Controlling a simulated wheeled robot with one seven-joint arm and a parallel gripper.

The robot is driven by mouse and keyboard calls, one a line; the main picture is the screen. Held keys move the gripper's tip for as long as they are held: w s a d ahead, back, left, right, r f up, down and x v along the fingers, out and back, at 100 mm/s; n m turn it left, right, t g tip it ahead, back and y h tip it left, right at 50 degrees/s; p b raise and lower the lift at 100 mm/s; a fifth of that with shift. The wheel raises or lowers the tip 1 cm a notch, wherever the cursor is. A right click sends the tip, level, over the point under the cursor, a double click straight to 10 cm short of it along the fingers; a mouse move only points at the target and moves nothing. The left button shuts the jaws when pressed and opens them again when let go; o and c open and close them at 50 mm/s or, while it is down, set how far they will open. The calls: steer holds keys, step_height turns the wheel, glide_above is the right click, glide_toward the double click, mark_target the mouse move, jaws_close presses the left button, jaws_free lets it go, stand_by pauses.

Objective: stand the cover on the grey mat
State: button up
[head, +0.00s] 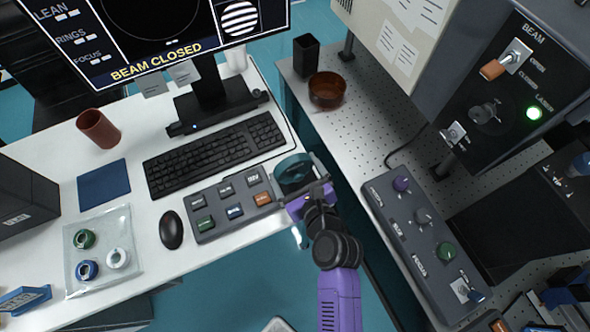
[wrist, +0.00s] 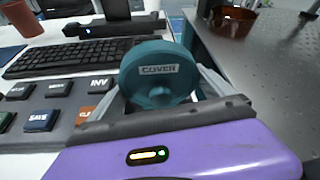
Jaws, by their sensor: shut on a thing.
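The cover (head: 292,168) is a round teal piece with a knob on its face. In the wrist view the cover (wrist: 157,82) shows its COVER label upright and facing me. My gripper (head: 303,178) is shut on it, with one finger on each side, at the right edge of the white desk beside the keypad. I cannot tell how high the cover is above the desk. I cannot make out a grey mat for certain; a dark blue mat (head: 103,186) lies on the left of the desk.
The desk holds a keypad (head: 232,205), keyboard (head: 215,152), mouse (head: 171,230), brown cup (head: 98,129) and a clear tray (head: 75,245) with rings. Right of a gap, the perforated table (head: 365,135) bears a brown bowl (head: 327,90), a black holder (head: 306,55) and a knob panel (head: 422,240).

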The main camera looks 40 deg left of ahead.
steer(key=o, duration=1.3)
steer(key=shift+f, duration=0.1)
steer(key=shift+c, duration=0.2)
steer(key=v, duration=1.2)
